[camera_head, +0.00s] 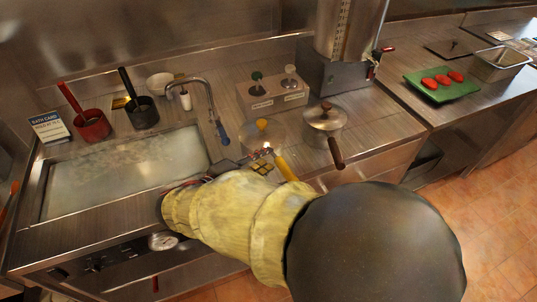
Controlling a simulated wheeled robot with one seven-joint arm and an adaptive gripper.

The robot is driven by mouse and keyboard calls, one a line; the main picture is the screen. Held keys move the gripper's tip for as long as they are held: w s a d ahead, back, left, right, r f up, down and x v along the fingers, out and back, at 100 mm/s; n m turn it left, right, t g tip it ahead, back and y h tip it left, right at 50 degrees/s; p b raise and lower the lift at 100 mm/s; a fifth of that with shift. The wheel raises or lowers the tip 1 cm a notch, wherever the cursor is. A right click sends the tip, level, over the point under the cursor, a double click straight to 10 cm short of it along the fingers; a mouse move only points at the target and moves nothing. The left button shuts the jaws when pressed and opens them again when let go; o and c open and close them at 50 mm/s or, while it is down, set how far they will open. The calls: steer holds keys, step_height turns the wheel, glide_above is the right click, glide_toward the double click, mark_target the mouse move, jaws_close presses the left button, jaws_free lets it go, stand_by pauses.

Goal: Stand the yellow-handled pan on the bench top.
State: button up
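The yellow-handled pan (255,137) is at the middle of the view, with a metal lid, a yellow knob and a yellow handle (286,167) pointing toward the lower right. It looks upright, at the right end of the sink area; I cannot tell whether its base touches the bench top (300,122). My gripper (263,160) is close to the near side of the pan, beside the base of its handle. My yellow-sleeved arm hides part of the gripper and the pan's underside. Whether the fingers close on the handle is not clear.
A second lidded pan with a brown handle (325,125) stands close on the right. Left are a water-filled basin (125,168), a tap (207,100), and red (92,126) and black (143,112) pots. A control box (272,92) stands behind. A green board (442,86) lies right.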

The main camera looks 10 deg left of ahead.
steer(key=p+v, duration=0.2)
steer(key=v, duration=0.7)
steer(key=shift+s, duration=0.1)
